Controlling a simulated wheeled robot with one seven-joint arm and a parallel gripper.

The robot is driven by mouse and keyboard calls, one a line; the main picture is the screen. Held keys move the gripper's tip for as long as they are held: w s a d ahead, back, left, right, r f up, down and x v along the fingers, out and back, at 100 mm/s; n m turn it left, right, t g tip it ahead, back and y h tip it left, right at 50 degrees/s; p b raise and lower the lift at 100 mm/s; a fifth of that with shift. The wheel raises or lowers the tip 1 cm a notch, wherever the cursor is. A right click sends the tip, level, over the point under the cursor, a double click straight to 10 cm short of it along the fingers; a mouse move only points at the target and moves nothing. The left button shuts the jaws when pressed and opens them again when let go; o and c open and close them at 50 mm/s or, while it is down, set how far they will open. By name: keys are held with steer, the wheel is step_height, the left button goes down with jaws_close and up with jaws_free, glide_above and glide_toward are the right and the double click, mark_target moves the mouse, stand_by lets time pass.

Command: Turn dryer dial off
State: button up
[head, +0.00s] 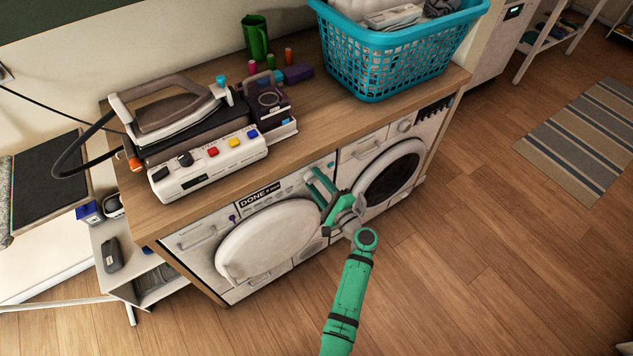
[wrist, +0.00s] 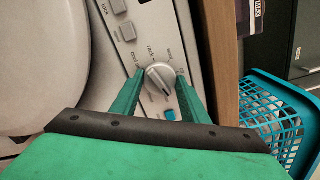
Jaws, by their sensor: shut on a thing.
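The dryer (head: 285,240) is the left white machine under the counter, with a round door and a display reading DONE. Its dial (wrist: 160,78) is a round silver-white knob on the control panel, with printed labels around it and a dark mark toward the lower right. My gripper (head: 314,178) reaches the right end of that panel in the head view, hiding most of the dial there. In the wrist view my gripper (wrist: 159,84) has one green finger on each side of the dial, shut on it.
A second machine (head: 392,172) stands to the right. The wooden counter (head: 310,105) above holds an iron (head: 172,105), a panel with coloured buttons (head: 208,163) and a teal laundry basket (head: 400,60). Buttons (wrist: 126,31) and a blue button (wrist: 170,115) lie near the dial. Floor in front is clear.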

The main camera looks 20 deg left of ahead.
steer(key=n, duration=1.3)
steer(key=shift+f+n, duration=0.1)
steer(key=shift+n, duration=0.3)
steer(key=shift+w, duration=0.1)
steer(key=shift+d, duration=0.1)
steer(key=o, duration=1.1)
steer(key=v, duration=1.1)
steer(key=shift+f, duration=0.1)
